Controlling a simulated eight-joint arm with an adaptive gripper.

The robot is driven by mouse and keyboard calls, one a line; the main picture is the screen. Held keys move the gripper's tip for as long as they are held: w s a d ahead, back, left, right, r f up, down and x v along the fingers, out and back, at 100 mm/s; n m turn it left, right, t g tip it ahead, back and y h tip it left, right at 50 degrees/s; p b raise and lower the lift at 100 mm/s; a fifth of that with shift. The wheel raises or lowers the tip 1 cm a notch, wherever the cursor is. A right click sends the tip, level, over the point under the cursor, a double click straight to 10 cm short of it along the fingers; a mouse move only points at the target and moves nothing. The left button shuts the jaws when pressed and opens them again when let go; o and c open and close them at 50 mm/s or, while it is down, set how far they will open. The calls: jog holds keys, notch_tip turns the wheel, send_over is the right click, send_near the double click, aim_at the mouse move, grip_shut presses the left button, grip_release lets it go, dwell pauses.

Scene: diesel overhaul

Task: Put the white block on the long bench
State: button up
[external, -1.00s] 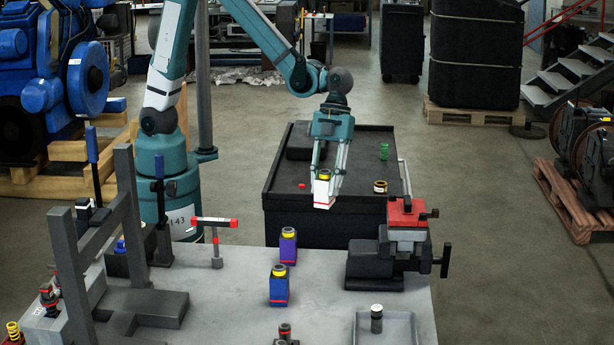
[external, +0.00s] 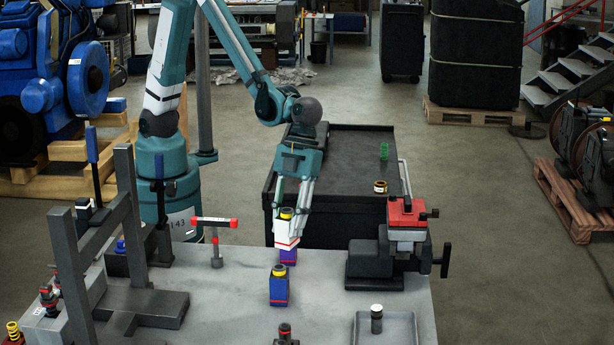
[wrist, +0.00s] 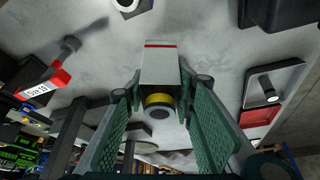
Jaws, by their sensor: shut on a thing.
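The white block (external: 287,229), with a red stripe and a yellow and black cap, is between the fingers of my gripper (external: 294,212). My gripper is shut on it and holds it upright above the back edge of the long grey bench (external: 330,290). In the wrist view the white block (wrist: 160,66) sits between the green finger pads, with the bench surface beyond it. In the external view it partly covers a purple block behind it, so I cannot tell the gap between them.
The purple block (external: 288,257) and a blue block (external: 279,288) stand on the bench near the held block. A red and grey vise (external: 404,240) stands to the right, a dark frame (external: 130,230) to the left. A black cart (external: 345,170) is behind. Bare bench lies front left of the vise.

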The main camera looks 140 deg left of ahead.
aim_at(284, 247)
jog(key=shift+w+d+f, duration=0.1)
jog(key=shift+d+f, duration=0.05)
jog(key=shift+d, duration=0.55)
jog(key=shift+f, duration=0.1)
jog(key=shift+f, duration=2.85)
jog(key=shift+f, duration=2.05)
jog(key=shift+f+b, duration=0.15)
jog(key=shift+b, duration=0.15)
jog(key=o, duration=1.1)
jog(key=shift+o, duration=0.2)
